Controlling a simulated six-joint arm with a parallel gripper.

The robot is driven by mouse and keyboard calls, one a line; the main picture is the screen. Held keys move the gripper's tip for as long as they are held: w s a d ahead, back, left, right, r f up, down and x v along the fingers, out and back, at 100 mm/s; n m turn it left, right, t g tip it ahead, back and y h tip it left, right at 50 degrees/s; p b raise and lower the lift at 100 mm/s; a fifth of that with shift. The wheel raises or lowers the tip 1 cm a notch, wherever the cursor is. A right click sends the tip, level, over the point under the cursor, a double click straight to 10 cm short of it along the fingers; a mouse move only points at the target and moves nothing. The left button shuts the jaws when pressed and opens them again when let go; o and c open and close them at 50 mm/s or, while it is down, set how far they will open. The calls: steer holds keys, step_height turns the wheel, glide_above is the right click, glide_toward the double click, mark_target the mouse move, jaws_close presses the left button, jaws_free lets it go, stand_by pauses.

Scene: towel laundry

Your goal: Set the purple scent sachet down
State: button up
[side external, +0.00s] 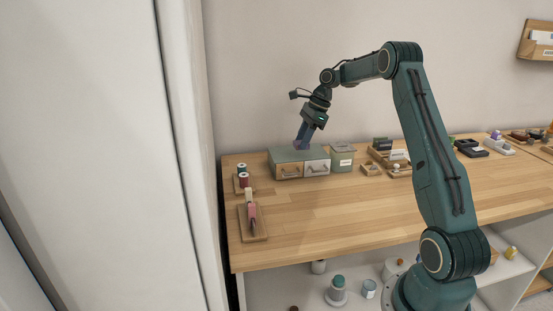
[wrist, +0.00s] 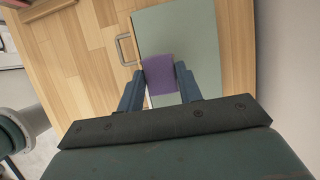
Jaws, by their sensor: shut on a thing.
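The purple scent sachet (wrist: 159,75) is between the two blue fingers of my gripper (wrist: 160,82) in the wrist view. My gripper (side external: 301,142) is shut on it. In the side external view the sachet (side external: 299,144) shows as a small purple patch at the fingertips, just over the top of a small grey-green drawer box (side external: 284,155). The box's flat green top (wrist: 190,30) lies behind the sachet in the wrist view. I cannot tell whether the sachet touches the top.
The drawer box has two fronts with handles (wrist: 124,50). Thread spools (side external: 242,180) and a wooden tray (side external: 260,236) are at the left. The wooden table (side external: 330,215) is clear in front.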

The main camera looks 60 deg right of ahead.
steer(key=shift+f, duration=1.45)
steer(key=shift+f, duration=0.1)
steer(key=o, duration=1)
steer(key=shift+c, duration=0.2)
steer(key=v, duration=0.7)
steer(key=shift+r, duration=0.35)
